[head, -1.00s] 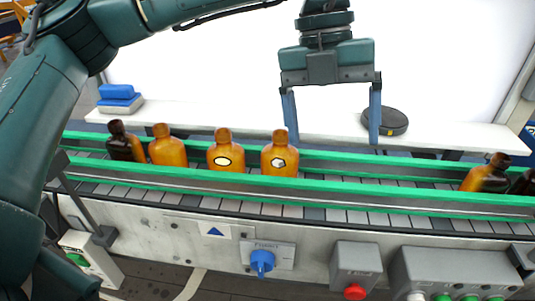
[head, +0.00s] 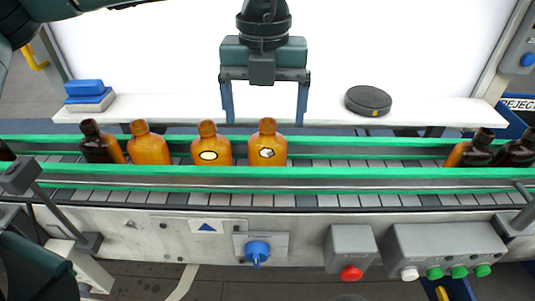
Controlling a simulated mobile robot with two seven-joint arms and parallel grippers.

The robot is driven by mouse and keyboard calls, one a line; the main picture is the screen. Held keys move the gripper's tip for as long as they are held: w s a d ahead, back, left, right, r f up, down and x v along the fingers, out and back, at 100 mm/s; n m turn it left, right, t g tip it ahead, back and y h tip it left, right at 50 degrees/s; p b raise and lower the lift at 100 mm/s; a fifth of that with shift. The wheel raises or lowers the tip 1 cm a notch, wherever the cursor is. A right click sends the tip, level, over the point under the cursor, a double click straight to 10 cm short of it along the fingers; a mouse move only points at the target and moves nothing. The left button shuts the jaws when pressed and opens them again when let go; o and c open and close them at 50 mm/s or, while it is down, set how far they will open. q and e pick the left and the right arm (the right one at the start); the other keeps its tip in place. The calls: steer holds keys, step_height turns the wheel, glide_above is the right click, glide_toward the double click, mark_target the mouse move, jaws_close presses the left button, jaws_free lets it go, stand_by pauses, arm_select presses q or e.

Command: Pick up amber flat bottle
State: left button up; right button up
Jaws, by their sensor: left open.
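Amber flat bottles stand upright in a row on the conveyor between green rails. Two on the left, one dark-sided (head: 100,146) and one plain (head: 149,147), stand beside a bottle with an oval label (head: 209,146) and one with a small patterned label (head: 268,143). Two more, an amber and dark one (head: 470,150) and a darker one (head: 517,151), stand at the right. My left gripper (head: 264,116) is open and empty, its fingers pointing down. In the picture its fingertips lie on either side of the top of the patterned-label bottle; its depth is unclear. My right gripper is not visible.
Green rails (head: 380,173) run along both sides of the conveyor. Behind it, a white shelf (head: 180,112) holds a blue-and-white block (head: 90,96) and a black round disc (head: 368,100). Control boxes and a blue knob (head: 257,250) are on the front.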

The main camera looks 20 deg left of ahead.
mark_target(267, 121)
arm_select(q)
steer(key=f, duration=0.3)
steer(key=f+p, duration=0.1)
steer(key=f, duration=0.1)
steer(key=shift+d, duration=0.25)
steer(key=c, duration=1.4)
